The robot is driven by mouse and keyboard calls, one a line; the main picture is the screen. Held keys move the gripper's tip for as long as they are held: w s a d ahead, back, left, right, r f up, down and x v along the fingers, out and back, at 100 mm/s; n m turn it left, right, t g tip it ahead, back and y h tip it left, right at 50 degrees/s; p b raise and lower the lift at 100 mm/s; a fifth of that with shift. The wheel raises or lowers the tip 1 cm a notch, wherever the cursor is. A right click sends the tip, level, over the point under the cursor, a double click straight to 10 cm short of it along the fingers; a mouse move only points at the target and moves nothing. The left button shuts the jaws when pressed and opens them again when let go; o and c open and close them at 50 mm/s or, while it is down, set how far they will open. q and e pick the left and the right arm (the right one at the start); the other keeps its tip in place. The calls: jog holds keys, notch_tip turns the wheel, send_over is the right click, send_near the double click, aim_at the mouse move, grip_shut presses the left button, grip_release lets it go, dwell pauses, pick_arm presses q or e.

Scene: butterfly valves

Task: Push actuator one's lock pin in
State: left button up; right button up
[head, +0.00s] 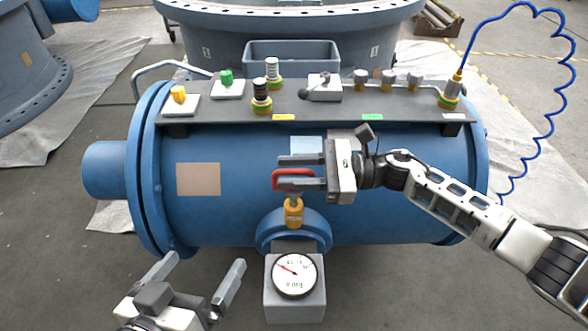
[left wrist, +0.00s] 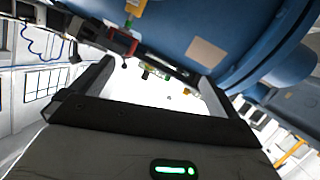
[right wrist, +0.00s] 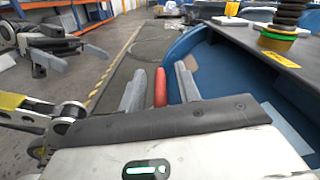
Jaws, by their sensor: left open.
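The lock pin has a red loop handle (head: 280,175) above a brass fitting (head: 294,214) on the front of the blue cylindrical actuator (head: 395,225). How deep the pin sits is unclear. My right gripper (head: 290,172) is open at the handle, its lower finger overlapping the loop. In the right wrist view the red handle (right wrist: 160,88) stands between the fingers, with a gap visible on the side of the right finger. My left gripper (head: 208,268) is open and empty, in front of and below the actuator. The red handle shows small in the left wrist view (left wrist: 125,45).
A dial gauge (head: 295,276) on a grey block stands below the brass fitting. A grey shelf (head: 330,111) on top carries several fittings, and a blue coiled hose (head: 567,100) hangs at right. A grey bin (head: 292,52) is behind.

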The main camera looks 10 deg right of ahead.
grip_shut()
jog(key=shift+f, duration=0.1)
notch_tip(320, 180, down, 3)
jog(key=b, duration=0.3)
jog(key=shift+f+b, duration=0.15)
jog(key=shift+b, duration=0.2)
jog(key=shift+f+b, duration=0.3)
jog(key=shift+b, duration=0.05)
pick_arm(q)
jog(key=shift+w+d+r+n+t+h, duration=0.15)
jog(key=shift+d+r+n+t+h, duration=0.55)
jog(key=shift+h, duration=0.2)
pick_arm(e)
grip_release()
jog(key=shift+f, duration=0.1)
